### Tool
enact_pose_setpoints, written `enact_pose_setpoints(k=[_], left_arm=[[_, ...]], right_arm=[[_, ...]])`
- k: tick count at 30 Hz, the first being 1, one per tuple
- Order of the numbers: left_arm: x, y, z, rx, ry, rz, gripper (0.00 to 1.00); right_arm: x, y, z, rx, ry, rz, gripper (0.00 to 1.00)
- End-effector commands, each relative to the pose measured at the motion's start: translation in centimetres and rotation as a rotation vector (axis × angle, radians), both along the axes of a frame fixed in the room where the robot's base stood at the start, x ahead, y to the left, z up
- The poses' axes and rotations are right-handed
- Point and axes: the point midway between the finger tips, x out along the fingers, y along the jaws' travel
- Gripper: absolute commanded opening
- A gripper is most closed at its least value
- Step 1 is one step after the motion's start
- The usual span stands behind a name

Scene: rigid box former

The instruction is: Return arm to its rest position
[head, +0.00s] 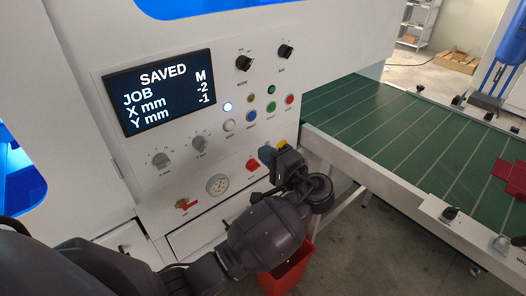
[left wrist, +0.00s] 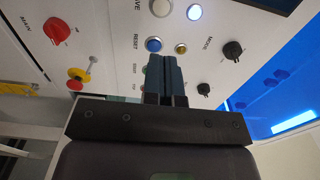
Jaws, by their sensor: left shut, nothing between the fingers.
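My left arm comes in from the bottom left in the head view. My left gripper (head: 267,154) is in front of the lower right of the white control panel (head: 120,165). Its fingers are together and empty. In the left wrist view the shut fingers (left wrist: 166,66) show against the panel, below the blue button (left wrist: 153,44). I cannot tell from these views whether they touch the panel. The display (head: 160,90) reads SAVED, JOB M, X mm -2, Y mm -1. A white button (head: 227,107) is lit. My right gripper is not in view.
A green conveyor belt (head: 385,125) with a white frame lies to the right. A red bin (head: 287,272) stands on the floor beneath my arm. Shelves and a pallet (head: 457,62) are far back.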

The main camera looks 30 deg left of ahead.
Motion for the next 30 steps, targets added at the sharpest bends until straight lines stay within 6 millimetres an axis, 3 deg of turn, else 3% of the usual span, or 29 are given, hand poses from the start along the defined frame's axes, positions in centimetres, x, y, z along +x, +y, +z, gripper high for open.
enact_pose_setpoints(k=[8,20,25,30], left_arm=[[0.0,0.0,0.0,0.0,0.0,0.0,0.0],[0.1,0.0,0.0,-0.002,-0.011,-0.005,0.0],[2.0,-1.1,-0.1,-0.039,-0.047,-0.144,0.0],[5.6,-3.8,-0.5,-0.229,-0.114,-0.444,0.0]], right_arm=[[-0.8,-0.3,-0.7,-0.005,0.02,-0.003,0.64],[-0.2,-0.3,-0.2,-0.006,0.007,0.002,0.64],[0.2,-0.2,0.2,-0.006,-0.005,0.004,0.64],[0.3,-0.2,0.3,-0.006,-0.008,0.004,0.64]])
